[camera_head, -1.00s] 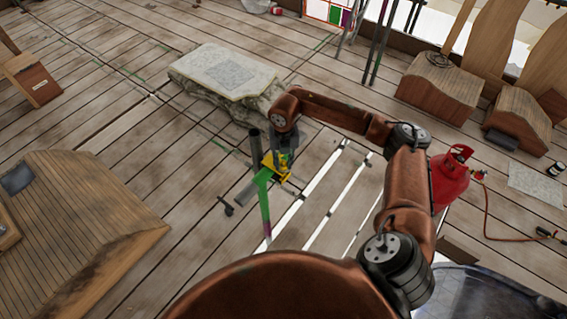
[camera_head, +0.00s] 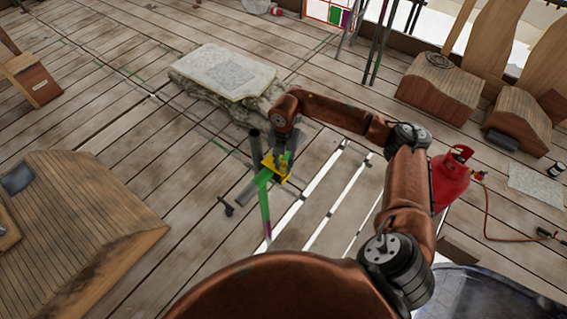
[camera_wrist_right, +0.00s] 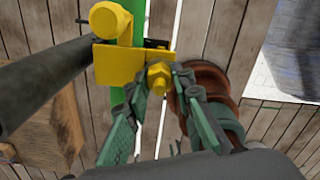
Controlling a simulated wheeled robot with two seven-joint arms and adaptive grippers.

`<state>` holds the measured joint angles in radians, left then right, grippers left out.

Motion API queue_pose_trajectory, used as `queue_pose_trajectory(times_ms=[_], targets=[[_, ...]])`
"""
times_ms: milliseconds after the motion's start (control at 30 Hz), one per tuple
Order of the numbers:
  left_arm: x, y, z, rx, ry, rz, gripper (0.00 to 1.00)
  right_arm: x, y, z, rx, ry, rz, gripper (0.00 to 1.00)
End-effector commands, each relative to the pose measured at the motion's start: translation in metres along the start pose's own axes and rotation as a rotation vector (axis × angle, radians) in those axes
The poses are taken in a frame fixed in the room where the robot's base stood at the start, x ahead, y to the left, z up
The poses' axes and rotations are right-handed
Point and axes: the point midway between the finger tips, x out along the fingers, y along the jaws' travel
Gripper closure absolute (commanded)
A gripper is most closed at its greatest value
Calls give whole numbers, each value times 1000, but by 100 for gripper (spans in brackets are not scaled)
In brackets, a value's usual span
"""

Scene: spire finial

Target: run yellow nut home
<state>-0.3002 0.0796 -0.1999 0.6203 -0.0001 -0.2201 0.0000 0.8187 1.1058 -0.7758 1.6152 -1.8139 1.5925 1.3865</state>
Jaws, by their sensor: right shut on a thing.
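The yellow nut (camera_wrist_right: 159,78) is a small hex piece at the right end of a yellow clamp plate (camera_wrist_right: 118,64) in the right wrist view. My right gripper (camera_wrist_right: 161,80) has its two green fingers on either side of the nut and is shut on it. A thicker yellow round part (camera_wrist_right: 108,20) stands on the clamp above. In the head view, the yellow clamp (camera_head: 273,168) sits at the top of a green post (camera_head: 264,205), with my right gripper (camera_head: 283,170) at it. The nut is too small to make out there. My left gripper is out of view.
A dark pole (camera_head: 255,147) stands close beside the clamp; it also shows in the right wrist view (camera_wrist_right: 45,80). A stone slab (camera_head: 228,72) lies beyond. A red gas bottle (camera_head: 450,178) stands right of my arm. Open floor gaps (camera_head: 318,178) lie near the post.

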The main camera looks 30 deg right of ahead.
Motion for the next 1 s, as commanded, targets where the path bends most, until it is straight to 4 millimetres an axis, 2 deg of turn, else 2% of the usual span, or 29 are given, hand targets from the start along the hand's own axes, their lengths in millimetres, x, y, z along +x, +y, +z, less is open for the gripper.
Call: queue_pose_trajectory(times_ms=[167,200,400,767,867,1000], targets=[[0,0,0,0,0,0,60,-1,0,1,1,-2,2,100],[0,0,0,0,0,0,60,-1,0,1,1,-3,2,75],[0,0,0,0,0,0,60,-1,0,1,0,-1,1,61],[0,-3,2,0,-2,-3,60,-4,0,0,-1,-1,1,60],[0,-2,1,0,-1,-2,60,-16,0,1,-1,-2,2,60],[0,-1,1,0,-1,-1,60,-43,1,2,-1,-4,3,60]])
